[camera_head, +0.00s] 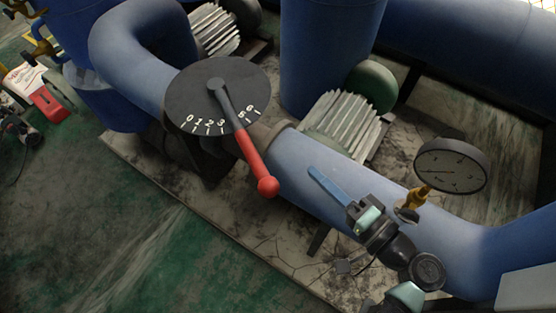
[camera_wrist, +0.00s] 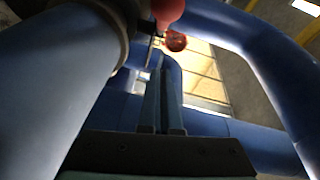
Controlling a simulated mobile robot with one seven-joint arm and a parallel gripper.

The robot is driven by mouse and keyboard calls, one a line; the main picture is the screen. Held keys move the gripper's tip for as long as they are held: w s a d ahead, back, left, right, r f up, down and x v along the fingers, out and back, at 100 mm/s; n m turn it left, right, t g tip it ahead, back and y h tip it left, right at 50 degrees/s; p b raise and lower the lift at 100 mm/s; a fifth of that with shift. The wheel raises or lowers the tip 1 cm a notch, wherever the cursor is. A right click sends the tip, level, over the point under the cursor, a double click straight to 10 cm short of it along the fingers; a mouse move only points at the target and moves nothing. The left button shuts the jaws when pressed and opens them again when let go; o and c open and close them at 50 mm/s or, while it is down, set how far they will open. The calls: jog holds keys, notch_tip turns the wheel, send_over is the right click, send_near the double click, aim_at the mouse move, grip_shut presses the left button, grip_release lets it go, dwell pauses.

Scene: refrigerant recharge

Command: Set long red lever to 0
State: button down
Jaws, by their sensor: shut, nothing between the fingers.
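The long red lever (camera_head: 251,157) has a dark grey upper arm, a red handle and a round red knob. It pivots on a black dial (camera_head: 196,92) marked 0 to 6. It crosses the scale between 3 and 5, covering the 4; the 0 is at the left end of the scale. My gripper (camera_head: 312,171) is shut and empty, right of the knob and apart from it, over the blue pipe. In the wrist view, the shut fingers (camera_wrist: 161,68) point up the picture, and a red rounded part, likely the knob (camera_wrist: 168,10), shows at the top edge.
A large blue pipe (camera_head: 305,163) runs behind the lever and gripper. A round pressure gauge (camera_head: 451,165) on a brass stem stands right of my gripper. Grey finned motors (camera_head: 340,125) stand behind. Open green floor (camera_head: 120,225) lies at the lower left.

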jog(key=w+a+f+p, duration=0.1)
jog(key=w+a+p, duration=0.2)
jog(key=a, duration=0.4)
jog(key=shift+w+a, duration=0.4)
jog(key=shift+f, duration=0.1)
